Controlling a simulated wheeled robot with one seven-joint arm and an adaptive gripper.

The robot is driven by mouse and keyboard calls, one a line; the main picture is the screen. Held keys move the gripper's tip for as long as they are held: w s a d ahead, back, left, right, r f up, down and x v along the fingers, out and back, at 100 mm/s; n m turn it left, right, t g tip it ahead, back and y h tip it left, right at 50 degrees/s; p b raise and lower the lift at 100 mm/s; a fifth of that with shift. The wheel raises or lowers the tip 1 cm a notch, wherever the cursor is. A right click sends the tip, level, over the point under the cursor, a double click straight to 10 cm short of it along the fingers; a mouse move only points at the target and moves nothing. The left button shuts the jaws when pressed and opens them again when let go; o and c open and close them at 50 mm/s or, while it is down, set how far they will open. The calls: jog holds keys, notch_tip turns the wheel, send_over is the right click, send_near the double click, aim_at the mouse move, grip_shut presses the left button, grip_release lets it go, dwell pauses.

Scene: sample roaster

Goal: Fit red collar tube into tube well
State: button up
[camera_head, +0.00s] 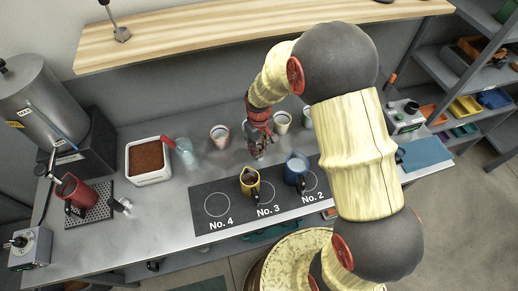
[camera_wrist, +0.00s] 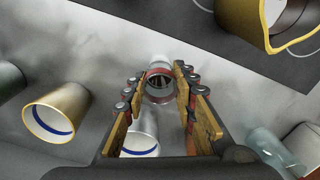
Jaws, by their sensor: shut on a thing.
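My gripper (camera_head: 259,140) is over the metal counter, just behind the black numbered mat. In the wrist view my gripper (camera_wrist: 160,92) has its fingers on both sides of a small pale tube with a red band (camera_wrist: 159,80), and it is shut on it. The tube's far end is hard to make out, and in the head view it is mostly hidden by the gripper. I cannot pick out the tube well with certainty in either view.
A yellow mug (camera_head: 250,182) and a blue mug (camera_head: 296,170) stand on the mat (camera_head: 200,188). Cups (camera_head: 219,136) (camera_head: 282,122) stand behind, near a clear glass (camera_head: 185,150). A white tub of brown grounds (camera_head: 148,176) and a red mug (camera_head: 76,194) are left.

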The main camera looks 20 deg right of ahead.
jog(key=o, duration=1.2)
